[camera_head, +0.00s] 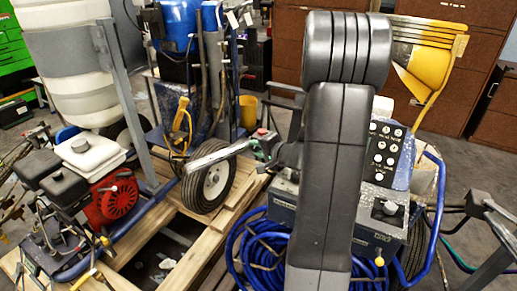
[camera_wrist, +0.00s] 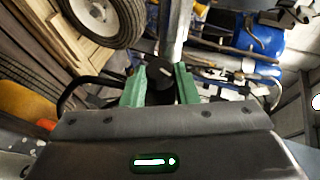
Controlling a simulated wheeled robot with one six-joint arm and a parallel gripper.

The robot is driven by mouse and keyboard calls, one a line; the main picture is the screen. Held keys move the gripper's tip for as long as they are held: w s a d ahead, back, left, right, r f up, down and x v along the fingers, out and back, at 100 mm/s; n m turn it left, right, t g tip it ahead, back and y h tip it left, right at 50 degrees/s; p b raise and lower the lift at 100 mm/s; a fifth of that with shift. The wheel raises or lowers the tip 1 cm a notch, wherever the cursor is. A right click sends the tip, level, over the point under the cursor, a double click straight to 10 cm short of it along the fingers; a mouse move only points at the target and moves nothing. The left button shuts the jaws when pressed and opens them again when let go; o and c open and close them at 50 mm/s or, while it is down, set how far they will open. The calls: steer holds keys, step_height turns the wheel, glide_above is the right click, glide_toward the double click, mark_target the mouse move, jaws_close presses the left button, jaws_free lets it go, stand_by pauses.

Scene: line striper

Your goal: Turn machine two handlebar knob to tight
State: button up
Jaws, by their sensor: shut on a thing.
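My gripper (camera_wrist: 161,75) shows in the wrist view with its two green fingers on either side of a dark round knob (camera_wrist: 153,73). A silver handlebar tube (camera_wrist: 172,32) runs away behind the knob. In the head view the handlebar (camera_head: 218,155) ends left of my gripper (camera_head: 264,146), which is small and partly hidden there. I cannot make out the knob clearly in the head view, and its markings are not readable.
A machine with a red engine (camera_head: 117,197) and white tank stands at left. A wheel (camera_head: 210,185) rests on wooden pallets (camera_head: 165,230). A blue hose coil (camera_head: 260,255) and a control panel with knobs (camera_head: 386,150) lie close to my arm. Brown cabinets (camera_head: 290,45) stand behind.

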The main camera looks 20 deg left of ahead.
steer(key=shift+f+b, duration=0.15)
steer(key=shift+b, duration=0.25)
steer(key=b, duration=0.3)
steer(key=shift+d+f+y, duration=0.1)
steer(key=shift+f+y, duration=0.15)
steer(key=shift+y, duration=0.05)
steer(key=shift+r+y+b, duration=0.15)
steer(key=shift+y+b, duration=0.15)
steer(key=shift+b, duration=0.8)
steer(key=shift+r, duration=0.15)
steer(key=o, duration=1)
steer(key=shift+r, duration=0.1)
